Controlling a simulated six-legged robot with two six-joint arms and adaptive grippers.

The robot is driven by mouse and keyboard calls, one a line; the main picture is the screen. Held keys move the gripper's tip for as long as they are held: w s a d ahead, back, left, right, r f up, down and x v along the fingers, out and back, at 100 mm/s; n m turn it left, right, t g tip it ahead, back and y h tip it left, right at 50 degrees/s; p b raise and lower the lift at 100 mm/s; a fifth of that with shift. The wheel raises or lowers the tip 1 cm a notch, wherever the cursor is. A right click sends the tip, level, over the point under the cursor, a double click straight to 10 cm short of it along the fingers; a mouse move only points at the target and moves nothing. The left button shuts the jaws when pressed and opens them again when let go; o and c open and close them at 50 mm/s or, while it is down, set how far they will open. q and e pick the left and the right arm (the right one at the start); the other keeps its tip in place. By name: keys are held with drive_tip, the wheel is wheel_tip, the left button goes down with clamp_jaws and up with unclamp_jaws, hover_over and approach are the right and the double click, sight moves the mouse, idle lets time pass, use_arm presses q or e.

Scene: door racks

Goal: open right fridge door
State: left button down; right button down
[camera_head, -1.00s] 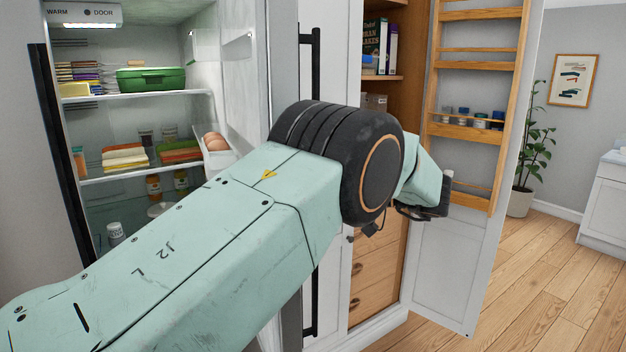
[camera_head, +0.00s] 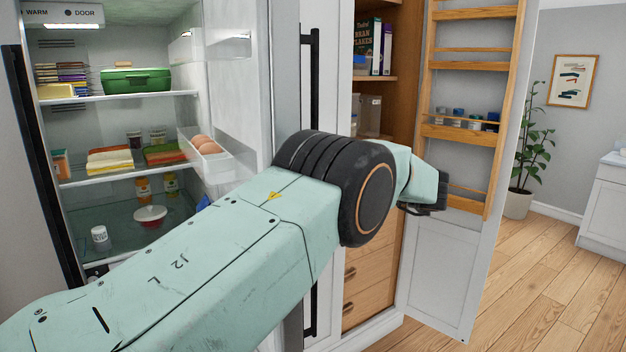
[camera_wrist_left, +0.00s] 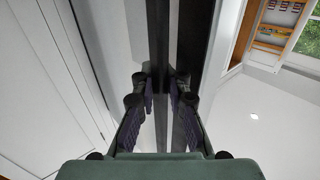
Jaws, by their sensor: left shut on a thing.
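The right fridge door (camera_head: 236,100) stands partly open in the head view, its white inner face showing with a clear bin (camera_head: 205,150) holding eggs. My left arm crosses in front and hides its lower part. My left gripper (camera_head: 428,207) shows as a dark shape at the arm's far end, partly hidden by my wrist. In the left wrist view my left gripper (camera_wrist_left: 162,95) has its fingers shut on a long black door handle (camera_wrist_left: 158,40), beside a dark strip. My right gripper is not in view.
The fridge's left black handle (camera_head: 40,165) stands at the left edge. Shelves hold a green box (camera_head: 137,80) and other food. To the right are a pantry cabinet (camera_head: 375,250) and its open door with wooden racks (camera_head: 460,133). Wood floor (camera_head: 530,290) is free at right.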

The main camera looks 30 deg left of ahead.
sight(314, 128)
use_arm(q)
drive_tip(key=shift+w+d, duration=0.1)
drive_tip(key=shift+d, duration=0.05)
drive_tip(key=c, duration=1.8)
unclamp_jaws()
drive_tip(key=shift+s, duration=0.2)
drive_tip(key=o, duration=0.5)
drive_tip(key=shift+w+d, duration=0.15)
drive_tip(key=r, duration=1)
drive_tip(key=shift+a, duration=0.2)
